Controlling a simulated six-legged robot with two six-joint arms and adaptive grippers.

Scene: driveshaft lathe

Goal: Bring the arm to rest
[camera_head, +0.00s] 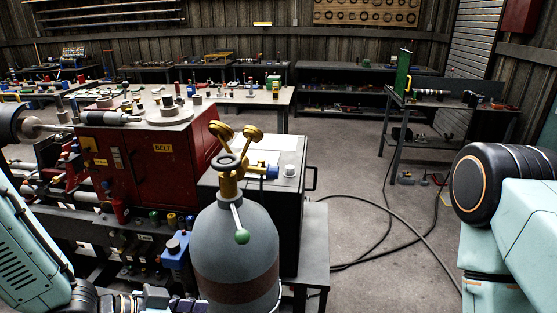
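My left arm (28,255) comes in from the left as a teal link with dark joints at the bottom edge. What seems to be my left gripper (158,299) is cut off there, below the lathe bench and left of the gas cylinder. Its fingers cannot be made out. My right arm (515,225) stands at the right edge, with a large black round joint with an orange ring and teal links. Its gripper is out of the picture. No held object is visible.
A grey gas cylinder (236,262) with a brass valve stands close in front. Behind it are a red lathe cabinet (148,165) and a grey cabinet (288,187). Black cables (385,205) lie on open floor at right. Workbenches stand farther back.

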